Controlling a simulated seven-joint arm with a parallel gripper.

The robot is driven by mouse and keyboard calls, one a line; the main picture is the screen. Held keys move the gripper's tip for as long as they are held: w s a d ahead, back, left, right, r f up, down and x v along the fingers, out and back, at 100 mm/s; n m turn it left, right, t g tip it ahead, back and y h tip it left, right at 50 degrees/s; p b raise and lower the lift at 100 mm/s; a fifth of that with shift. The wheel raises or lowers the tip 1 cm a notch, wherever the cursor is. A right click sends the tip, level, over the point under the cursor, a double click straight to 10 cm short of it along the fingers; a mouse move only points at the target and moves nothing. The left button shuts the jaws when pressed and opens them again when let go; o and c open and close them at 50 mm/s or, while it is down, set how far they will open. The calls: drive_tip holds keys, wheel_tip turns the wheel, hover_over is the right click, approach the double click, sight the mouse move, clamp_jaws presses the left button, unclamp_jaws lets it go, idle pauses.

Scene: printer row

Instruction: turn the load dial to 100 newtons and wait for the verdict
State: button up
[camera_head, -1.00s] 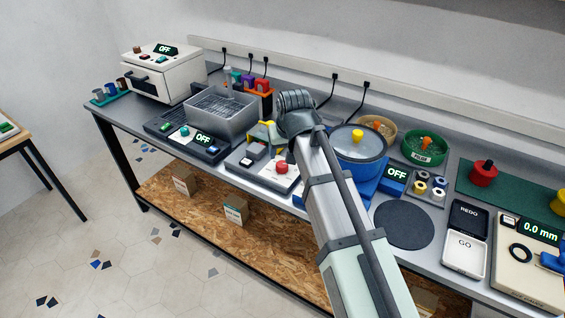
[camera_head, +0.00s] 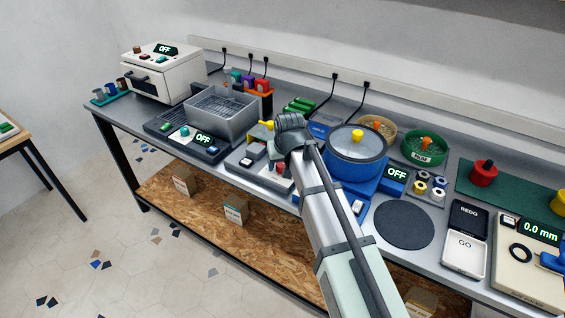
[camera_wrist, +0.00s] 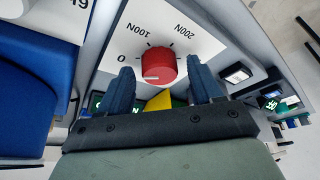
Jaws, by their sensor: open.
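The red load dial (camera_wrist: 155,64) sits on a white plate (camera_wrist: 203,43) printed 0, 100N and 200N. A white line shows on the dial's near side, towards the lower left; it is not at the 100N mark. My gripper (camera_wrist: 161,73) is open, with one dark blue finger on each side of the dial and gaps between. In the head view the dial (camera_head: 281,168) is partly covered by my arm, and my fingers are hidden. A green-lit display (camera_wrist: 98,101) is partly hidden behind the left finger, its text unreadable. A yellow part (camera_wrist: 160,101) shows between the fingers.
A blue pot with a lid (camera_head: 356,152) stands close to the right of my arm. Green items (camera_head: 299,106) lie behind my wrist. A white rocker switch (camera_wrist: 236,74) is right of the dial.

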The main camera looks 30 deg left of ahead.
drive_tip(key=shift+c, duration=0.4)
drive_tip(key=c, duration=1)
drive_tip(key=shift+o, duration=0.2)
drive_tip(key=m+h, duration=0.1)
drive_tip(key=m, duration=0.2)
drive_tip(key=m+t+h, duration=0.1)
drive_tip(key=m, duration=0.2)
drive_tip(key=shift+s+a+m, duration=0.1)
drive_tip(key=shift+a+m, duration=0.1)
drive_tip(key=shift+m, duration=0.1)
drive_tip(key=m+h, duration=0.2)
drive_tip(key=m, duration=0.3)
drive_tip(key=shift+a, duration=0.1)
